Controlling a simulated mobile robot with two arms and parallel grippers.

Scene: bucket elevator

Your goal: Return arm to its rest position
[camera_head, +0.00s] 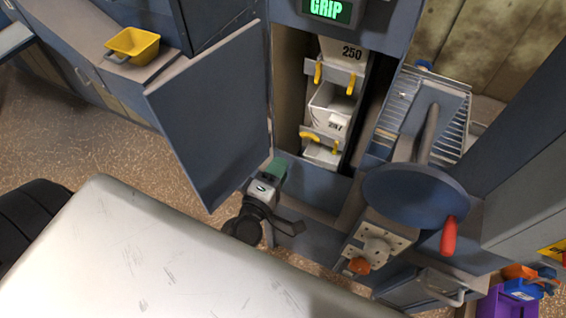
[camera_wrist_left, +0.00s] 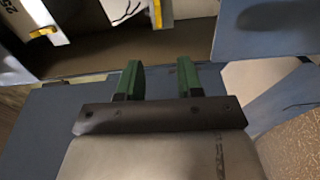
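My left gripper (camera_head: 273,168) is low in front of the open elevator cabinet, just right of the lower corner of the blue door. In the left wrist view its two green fingers (camera_wrist_left: 158,82) stand apart with nothing between them. A blue panel lies below and beyond the fingers. The white buckets (camera_head: 332,105) hang in a column inside the cabinet, beyond and above the gripper, with yellow clips; labels 250 and 247 show. The gripper appears apart from them. My right gripper is in neither view.
The open blue door (camera_head: 212,115) stands left of the gripper. A blue wheel (camera_head: 415,195) with a red handle (camera_head: 449,236) is at the right. A wire rack (camera_head: 455,130) is behind it. A yellow scoop (camera_head: 133,44) sits on the left counter. Speckled floor is clear at left.

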